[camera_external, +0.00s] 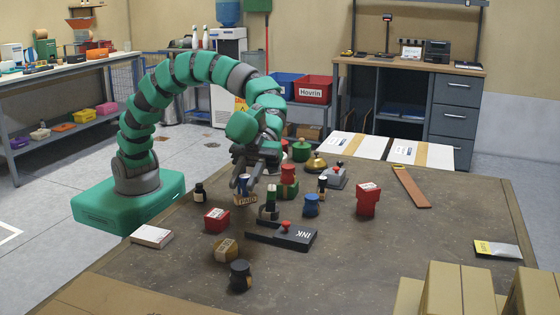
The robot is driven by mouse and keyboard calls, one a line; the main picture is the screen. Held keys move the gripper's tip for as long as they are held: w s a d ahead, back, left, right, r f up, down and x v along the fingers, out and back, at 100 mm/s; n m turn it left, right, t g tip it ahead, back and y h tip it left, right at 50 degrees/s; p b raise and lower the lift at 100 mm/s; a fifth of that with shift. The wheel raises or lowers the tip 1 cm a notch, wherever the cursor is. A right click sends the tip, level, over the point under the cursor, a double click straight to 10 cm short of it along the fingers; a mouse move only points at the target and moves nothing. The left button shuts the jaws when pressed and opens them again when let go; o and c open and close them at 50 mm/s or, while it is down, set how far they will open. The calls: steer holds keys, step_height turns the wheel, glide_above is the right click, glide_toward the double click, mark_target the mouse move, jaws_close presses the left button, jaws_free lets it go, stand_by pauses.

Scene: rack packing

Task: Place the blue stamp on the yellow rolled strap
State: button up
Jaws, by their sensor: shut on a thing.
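My gripper (246,177) points down over the left-middle part of the table. It is shut on a small stamp with a blue-and-white upper part and a tan block marked PAID (245,199). Its fingers hide part of the stamp's top. Whether the block touches the table is hard to tell. A separate squat blue object (311,206) stands to the right; its kind is unclear. A yellow-brown rounded piece with a dark label (226,251) lies nearer the front; it may be the rolled strap, but I cannot be sure.
A black INK pad (290,237) lies in front.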

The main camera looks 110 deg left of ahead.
steer(key=s+d+g, duration=0.1)
steer(key=s+d, duration=0.2)
steer(key=s, duration=0.1)
steer(key=b, duration=0.1)
glide_above(226, 246)
step_height(226, 246, down, 5)
steer(key=shift+m, duration=0.4)
steer(key=shift+s+f+b, duration=0.1)
steer(key=shift+f+b, duration=0.65)
steer(key=shift+f, duration=1.9)
steer(key=shift+r, duration=0.1)
steer(key=o, duration=1)
